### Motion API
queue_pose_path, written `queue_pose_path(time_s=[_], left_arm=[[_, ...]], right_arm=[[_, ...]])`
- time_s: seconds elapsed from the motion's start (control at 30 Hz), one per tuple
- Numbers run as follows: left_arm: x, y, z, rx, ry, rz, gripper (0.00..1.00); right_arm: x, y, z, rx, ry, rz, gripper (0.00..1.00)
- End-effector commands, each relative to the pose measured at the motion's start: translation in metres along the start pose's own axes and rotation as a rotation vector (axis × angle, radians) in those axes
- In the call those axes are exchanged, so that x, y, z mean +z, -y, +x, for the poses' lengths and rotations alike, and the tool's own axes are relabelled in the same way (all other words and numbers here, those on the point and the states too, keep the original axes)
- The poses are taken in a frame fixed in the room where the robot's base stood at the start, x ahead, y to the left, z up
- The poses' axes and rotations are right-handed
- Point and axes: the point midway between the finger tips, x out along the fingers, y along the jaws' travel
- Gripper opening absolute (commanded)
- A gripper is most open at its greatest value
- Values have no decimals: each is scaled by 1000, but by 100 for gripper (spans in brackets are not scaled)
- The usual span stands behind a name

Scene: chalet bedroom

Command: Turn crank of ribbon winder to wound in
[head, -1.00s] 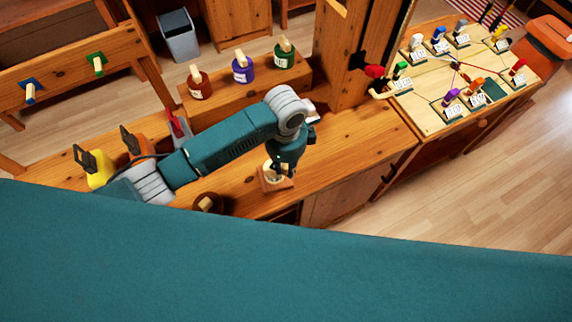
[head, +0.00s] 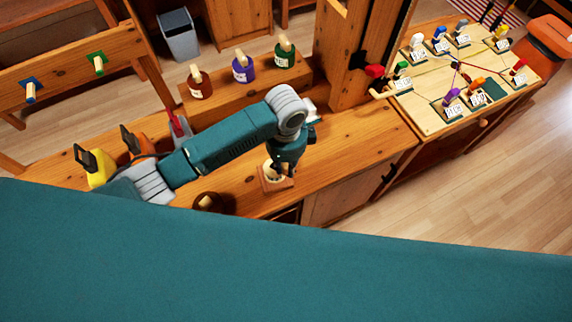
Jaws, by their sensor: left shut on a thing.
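The ribbon winder appears to be the small device with a square wooden base (head: 289,184) and a pale round part on top, on the wooden bench. My left gripper (head: 277,169) points down over it and is shut on a part of it, most likely the crank. The fingers and my wrist hide most of the crank, so its angle cannot be read. No ribbon can be made out there. My right gripper is not in view.
A dark round pot (head: 207,202) sits left of the winder. A post (head: 352,50) and a pegged board (head: 435,115) are to the right. Bare bench lies right of the winder.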

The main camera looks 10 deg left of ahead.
Motion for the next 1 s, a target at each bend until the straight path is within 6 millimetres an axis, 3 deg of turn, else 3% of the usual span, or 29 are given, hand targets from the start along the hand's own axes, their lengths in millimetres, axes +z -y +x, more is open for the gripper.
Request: queue_pose_path(time_s=[0.17,0.2,0.3,0.67,0.77,1.0], left_arm=[[0,1,-1,-1,1,-1,0],[0,1,-1,-1,1,-1,21],[0,1,-1,-1,1,-1,39],[0,1,-5,-1,0,0,39],[0,2,-18,-4,0,1,39],[0,2,-70,-6,-1,1,39]], right_arm=[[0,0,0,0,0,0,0],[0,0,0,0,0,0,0],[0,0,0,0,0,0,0],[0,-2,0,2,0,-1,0],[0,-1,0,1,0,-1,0],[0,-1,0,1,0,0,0]])
